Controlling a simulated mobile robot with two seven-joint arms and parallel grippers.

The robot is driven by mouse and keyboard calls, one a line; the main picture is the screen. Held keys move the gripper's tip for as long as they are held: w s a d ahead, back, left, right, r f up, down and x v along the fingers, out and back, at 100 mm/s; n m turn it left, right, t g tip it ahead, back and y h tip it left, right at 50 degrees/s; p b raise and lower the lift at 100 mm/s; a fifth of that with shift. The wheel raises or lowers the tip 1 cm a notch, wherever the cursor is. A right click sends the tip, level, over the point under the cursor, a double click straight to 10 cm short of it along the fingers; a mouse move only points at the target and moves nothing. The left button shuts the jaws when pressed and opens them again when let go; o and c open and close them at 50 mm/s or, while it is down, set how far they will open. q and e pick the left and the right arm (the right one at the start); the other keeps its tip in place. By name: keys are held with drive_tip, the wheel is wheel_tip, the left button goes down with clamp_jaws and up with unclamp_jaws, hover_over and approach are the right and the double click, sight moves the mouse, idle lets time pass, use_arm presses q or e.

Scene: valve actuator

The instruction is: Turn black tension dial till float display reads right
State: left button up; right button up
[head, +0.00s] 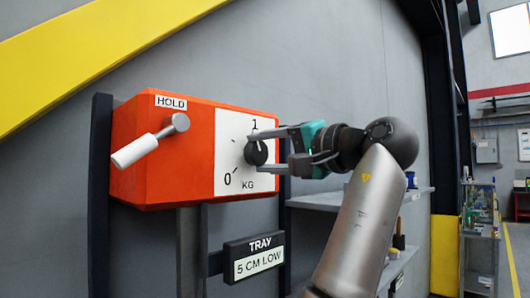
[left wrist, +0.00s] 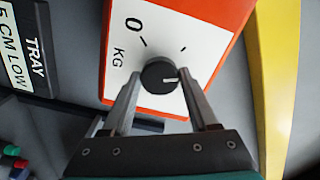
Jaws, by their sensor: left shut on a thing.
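The black dial (head: 256,152) sits on the white scale plate (head: 228,170) of an orange box, marked 0, 1 and KG. Its white pointer mark points roughly up toward the 1 in the head view. In the left wrist view the dial (left wrist: 160,75) is between the two fingers of my left gripper (left wrist: 158,98), which is shut on it. My left gripper (head: 275,150) comes from the right side of the dial in the head view. The display (head: 258,260) below the box reads TRAY, 5 CM LOW. My right gripper is not in view.
A lever with a white handle (head: 134,151) stands out from the box's left face under a HOLD label. Grey shelves (head: 330,200) are on the wall behind my arm. A cart with items (head: 480,235) stands farther right.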

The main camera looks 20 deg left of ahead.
use_arm(q)
drive_tip(key=m, duration=0.5)
drive_tip(key=shift+r+m+p, duration=0.15)
drive_tip(key=shift+m+p, duration=0.15)
drive_tip(key=shift+m, duration=0.1)
drive_tip(key=m, duration=0.4)
drive_tip(key=shift+p, duration=0.35)
drive_tip(key=m, duration=0.5)
drive_tip(key=shift+p, duration=0.3)
drive_tip(key=shift+m, duration=2.2)
drive_tip(key=o, duration=1.4)
